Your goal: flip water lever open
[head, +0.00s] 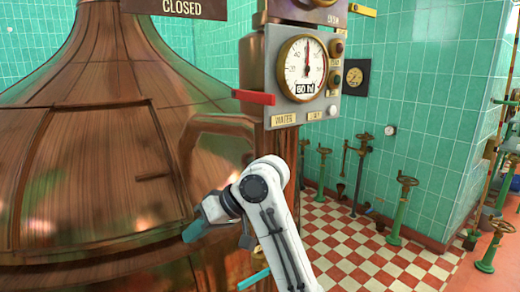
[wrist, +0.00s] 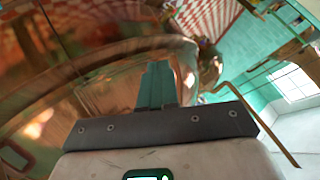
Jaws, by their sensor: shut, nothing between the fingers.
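A red lever (head: 255,97) sticks out horizontally to the left from the grey gauge panel (head: 318,112). A yellow WATER label (head: 284,120) sits just below and to the right of it. My gripper (head: 194,231) is below and to the left of the lever, in front of the copper kettle, and is clear of the lever. In the wrist view its teal fingers (wrist: 156,86) are together with nothing between them. I cannot make out the lever in the wrist view.
The large copper kettle (head: 85,150) fills the left side. A dial gauge (head: 303,68) with a 60 hl sign is on the panel. Several valve handwheels on green stands, one a green stand (head: 400,215), rise from the red-and-white checked floor (head: 350,250) at right.

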